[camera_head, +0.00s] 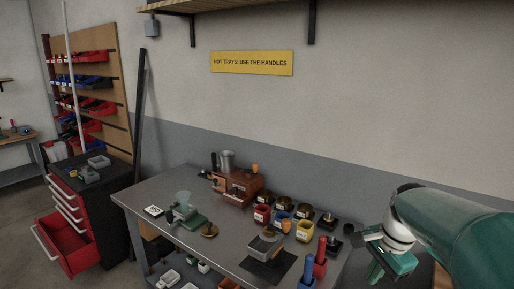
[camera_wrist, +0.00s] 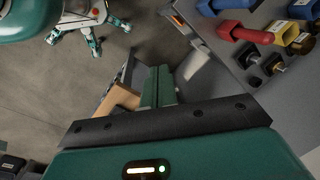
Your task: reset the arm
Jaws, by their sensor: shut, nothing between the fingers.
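My arm is folded at the right of the head view, and my gripper (camera_head: 376,274) hangs beyond the right end of the grey workbench (camera_head: 150,215). In the wrist view my gripper (camera_wrist: 157,72) shows its two green fingers side by side with no gap. Nothing is held between them. The fingers point out over the floor beside the bench edge, clear of the things on the bench. The fingertips are small and partly hidden in the head view.
The bench holds a brown roaster (camera_head: 237,188), a green-based grinder (camera_head: 184,210), several coloured cups and a dark mat (camera_head: 268,268). Red and blue handles (camera_head: 307,268) stand near my gripper. A red drawer cabinet (camera_head: 75,242) has an open drawer.

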